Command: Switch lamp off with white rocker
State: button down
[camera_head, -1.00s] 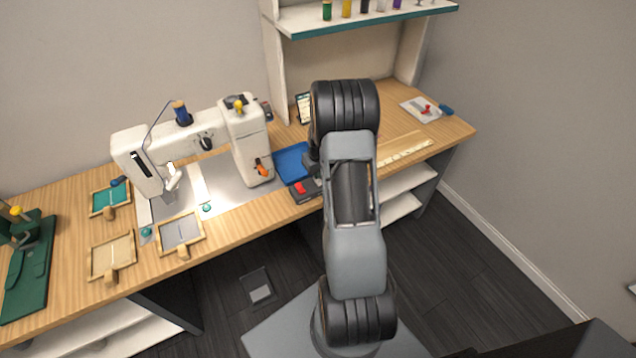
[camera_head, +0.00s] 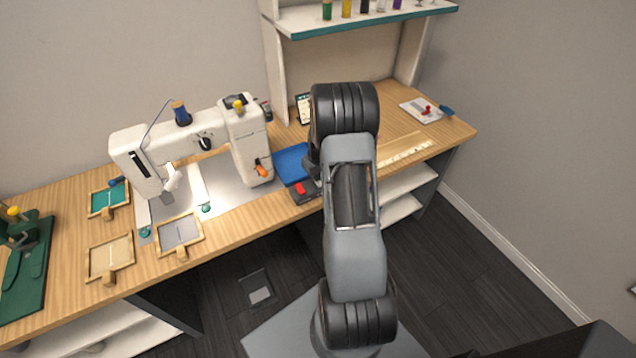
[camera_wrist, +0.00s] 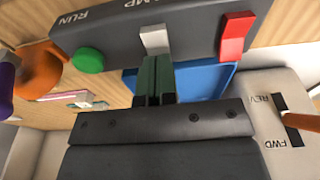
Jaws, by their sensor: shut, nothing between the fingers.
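The white rocker (camera_wrist: 155,40) sits on a dark switch box (camera_wrist: 110,35) in the wrist view, under lettering partly cut off that ends in "AMP". My gripper (camera_wrist: 155,68) is shut and empty. Its green fingertips are right at the rocker's near end; whether they touch is unclear. A red rocker (camera_wrist: 236,35) and a green button (camera_wrist: 88,60) marked RUN flank the white one. In the head view the switch box (camera_head: 306,196) is partly behind my arm, and the white rocker is hidden. The sewing machine (camera_head: 246,150) stands left of it; I cannot tell whether its lamp is lit.
A blue tray (camera_head: 291,163) lies just behind the switch box. Fabric frames (camera_head: 180,234) lie at the table's front left. A shelf (camera_head: 370,22) with spools rises at the back. The table's right part is mostly clear.

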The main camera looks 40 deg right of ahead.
jog(key=shift+r+p, duration=1.9)
jog(key=shift+r, duration=1.5)
jog(key=shift+s+a+f+m, duration=0.15)
jog(key=shift+s+a+m, duration=0.05)
jog(key=shift+s+m, duration=0.15)
jog(key=shift+s+a+f+m+g+y, duration=0.15)
jog(key=shift+s+a+f+g, duration=0.1)
jog(key=shift+s, duration=0.2)
jog(key=shift+s+a+f+m+g+y, duration=0.15)
jog(key=shift+s+a+f+g, duration=0.1)
jog(key=shift+s, duration=0.2)
jog(key=s+a+r+n+t, duration=0.1)
jog(key=s+a+r, duration=0.6)
jog(key=a+r, duration=0.4)
jog(key=s+a+r+n+t, duration=0.2)
jog(key=s+a+r, duration=0.6)
jog(key=a+r, duration=0.3)
jog(key=shift+t, duration=0.3)
